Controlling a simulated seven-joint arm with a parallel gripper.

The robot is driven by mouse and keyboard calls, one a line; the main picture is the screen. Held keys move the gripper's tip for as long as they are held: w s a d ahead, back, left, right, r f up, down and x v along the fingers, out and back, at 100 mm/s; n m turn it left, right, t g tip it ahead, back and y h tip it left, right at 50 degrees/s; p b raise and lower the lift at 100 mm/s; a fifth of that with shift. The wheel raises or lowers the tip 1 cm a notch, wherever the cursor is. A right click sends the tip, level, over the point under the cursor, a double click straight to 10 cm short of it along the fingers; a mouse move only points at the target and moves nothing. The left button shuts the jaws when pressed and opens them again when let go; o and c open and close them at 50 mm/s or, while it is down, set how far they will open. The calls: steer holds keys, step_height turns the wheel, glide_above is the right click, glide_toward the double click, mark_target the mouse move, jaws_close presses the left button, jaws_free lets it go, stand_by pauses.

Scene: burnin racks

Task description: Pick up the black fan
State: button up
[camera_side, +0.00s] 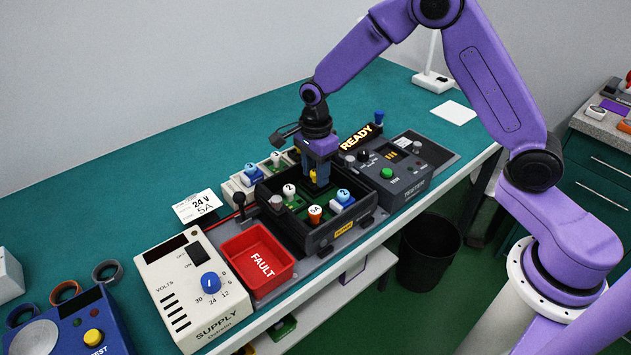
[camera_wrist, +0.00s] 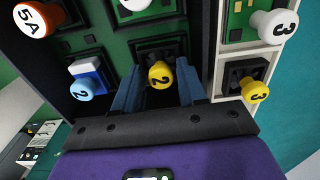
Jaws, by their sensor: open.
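My gripper (camera_side: 318,178) points down over the black burn-in rack (camera_side: 338,228). In the wrist view my gripper (camera_wrist: 157,75) is open, with one blue finger on each side of a yellow knob (camera_wrist: 160,76) marked 2. A dark square part under this knob (camera_wrist: 145,60) looks like a black fan; the fingers partly hide it. I cannot tell whether the fingers touch it. A second black square part (camera_wrist: 237,72) with a yellow knob marked 3 sits in the pale tray on the right of the wrist view. In the side view my fingers mostly hide the fan.
A red FAULT tray (camera_side: 260,252) and the supply (camera_side: 190,283) lie to the left. The tester (camera_side: 395,165) is to the right. The teal bench behind is mostly clear.

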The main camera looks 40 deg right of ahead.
jaws_close()
steer(key=shift+r, duration=0.75)
steer(key=s+d+r, duration=0.3)
steer(key=s+r, duration=0.8)
steer(key=s, duration=0.2)
steer(key=shift+s+r, duration=0.2)
steer(key=shift+s, duration=0.1)
